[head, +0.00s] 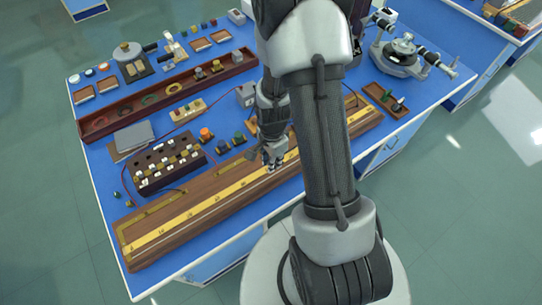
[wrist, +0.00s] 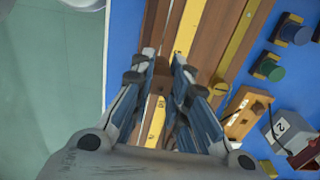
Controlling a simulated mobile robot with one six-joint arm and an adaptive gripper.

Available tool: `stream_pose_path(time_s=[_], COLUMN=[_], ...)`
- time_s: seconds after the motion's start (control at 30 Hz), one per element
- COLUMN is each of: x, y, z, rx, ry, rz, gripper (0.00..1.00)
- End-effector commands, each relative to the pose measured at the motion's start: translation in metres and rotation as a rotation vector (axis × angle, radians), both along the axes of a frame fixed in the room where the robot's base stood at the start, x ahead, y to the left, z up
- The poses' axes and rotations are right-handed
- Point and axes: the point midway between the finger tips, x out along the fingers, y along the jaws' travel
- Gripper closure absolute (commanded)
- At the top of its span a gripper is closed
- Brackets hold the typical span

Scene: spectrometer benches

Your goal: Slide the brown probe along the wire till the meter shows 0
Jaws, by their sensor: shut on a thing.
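The long wooden wire board (head: 150,252) lies along the front of the blue bench, with a yellow scale strip (head: 205,211) along it. It also shows in the wrist view (wrist: 207,55). My gripper (head: 272,160) is low over the board, near its middle. In the wrist view its fingers (wrist: 165,60) straddle the yellow strip and are shut on the brown probe (wrist: 168,118), which shows only as a narrow brown piece between them. Its tip and its contact with the wire are hidden. I cannot pick out the meter or read a pointer in either view.
Behind the board are a dark plug box (head: 168,160), several coloured terminals and a grey box (head: 246,95). In the wrist view a grey box marked 2 (wrist: 296,130) and a wooden block (wrist: 245,110) stand close right of my fingers. A spectrometer (head: 402,55) is at back right.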

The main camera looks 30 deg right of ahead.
Motion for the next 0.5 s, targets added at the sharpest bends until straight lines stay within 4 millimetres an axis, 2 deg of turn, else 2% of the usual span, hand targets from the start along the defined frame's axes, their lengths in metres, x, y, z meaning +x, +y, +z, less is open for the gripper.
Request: stream_pose_path(time_s=[0.5], x=[0.0], y=[0.0], z=[-0.043], rx=[0.001], ry=[0.002], rz=[0.0], gripper=[1.0])
